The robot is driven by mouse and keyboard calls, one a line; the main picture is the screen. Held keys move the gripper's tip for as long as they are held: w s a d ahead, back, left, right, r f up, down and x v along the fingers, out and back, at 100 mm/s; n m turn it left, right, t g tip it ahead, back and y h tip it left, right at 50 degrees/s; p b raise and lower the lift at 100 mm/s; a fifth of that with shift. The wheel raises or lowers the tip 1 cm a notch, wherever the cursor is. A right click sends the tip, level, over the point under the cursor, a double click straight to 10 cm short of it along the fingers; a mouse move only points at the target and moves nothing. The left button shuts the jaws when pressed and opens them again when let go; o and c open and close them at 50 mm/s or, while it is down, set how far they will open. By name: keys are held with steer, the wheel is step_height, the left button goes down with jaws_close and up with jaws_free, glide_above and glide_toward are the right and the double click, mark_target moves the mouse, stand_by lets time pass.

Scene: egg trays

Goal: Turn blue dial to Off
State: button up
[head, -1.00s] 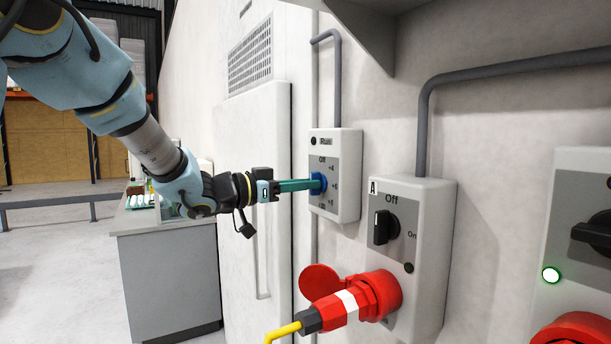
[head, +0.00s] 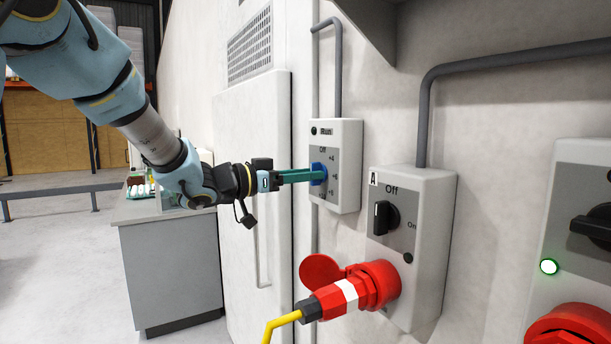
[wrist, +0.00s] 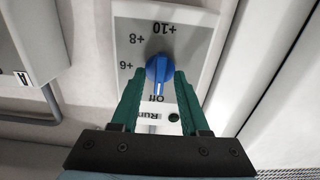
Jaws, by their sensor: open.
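The blue dial (head: 318,172) is on the grey face of a white control box (head: 348,170) on the wall. In the wrist view, the dial (wrist: 159,71) shows upside down, with its grip ridge nearly in line with the "Off" mark, slightly tilted. Marks "+6", "+8" and "+10" run round it. My gripper (head: 312,175) reaches the dial from the left. In the wrist view, the green fingers of my gripper (wrist: 158,78) are open, one on each side of the dial. I cannot tell whether they touch it.
A box (head: 430,220) marked "A" with a black switch and a red plug (head: 350,290) sits right of the dial box. Another box (head: 575,240) with a lit green lamp is at far right. A grey cabinet (head: 170,265) stands at left. A grey shelf overhangs above.

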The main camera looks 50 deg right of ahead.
steer(key=shift+a, duration=0.1)
steer(key=b+v, duration=0.3)
steer(key=v, duration=0.7)
steer(key=shift+w+a+b, duration=0.15)
steer(key=shift+a+b, duration=0.15)
steer(key=shift+b, duration=0.1)
